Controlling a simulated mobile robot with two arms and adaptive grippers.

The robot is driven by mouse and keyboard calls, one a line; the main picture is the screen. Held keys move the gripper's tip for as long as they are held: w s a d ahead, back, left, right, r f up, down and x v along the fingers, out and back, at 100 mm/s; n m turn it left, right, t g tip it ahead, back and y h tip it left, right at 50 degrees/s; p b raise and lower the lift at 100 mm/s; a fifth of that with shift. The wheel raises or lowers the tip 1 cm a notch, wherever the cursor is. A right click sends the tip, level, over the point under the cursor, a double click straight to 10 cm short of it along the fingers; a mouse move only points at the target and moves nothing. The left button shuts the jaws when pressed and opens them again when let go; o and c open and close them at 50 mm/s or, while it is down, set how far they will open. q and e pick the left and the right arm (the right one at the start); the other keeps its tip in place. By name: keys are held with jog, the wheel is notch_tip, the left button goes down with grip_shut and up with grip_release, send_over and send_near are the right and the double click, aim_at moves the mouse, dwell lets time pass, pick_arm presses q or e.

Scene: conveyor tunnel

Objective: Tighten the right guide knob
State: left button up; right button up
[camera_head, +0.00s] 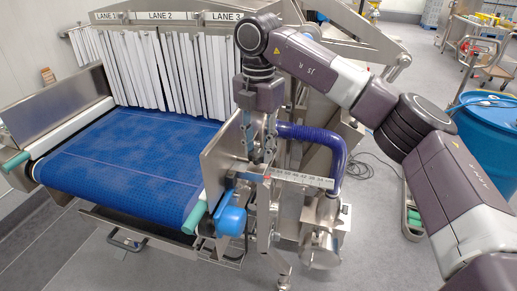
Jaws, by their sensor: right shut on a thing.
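My right gripper (261,158) points down at the right side of the conveyor, just beside the upright steel right guide plate (216,164). Its fingers are closed around the right guide knob, which they hide almost fully. How far the knob is turned cannot be seen. A white ruler strip (302,179) with numbers runs sideways just below and right of the fingers. My left gripper is not in view.
The blue conveyor belt (130,165) is empty, with white strip curtains (165,72) behind it. A blue rounded cover (231,221) and a thick blue hose (330,143) are close to the gripper. A blue drum (488,135) stands at the right.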

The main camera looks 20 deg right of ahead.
aim_at(259, 153)
dwell(0.4)
jog(key=o, duration=1.2)
jog(key=shift+c, duration=0.2)
jog(key=shift+r, duration=0.1)
notch_tip(259, 153, up, 12)
jog(key=shift+f, duration=0.25)
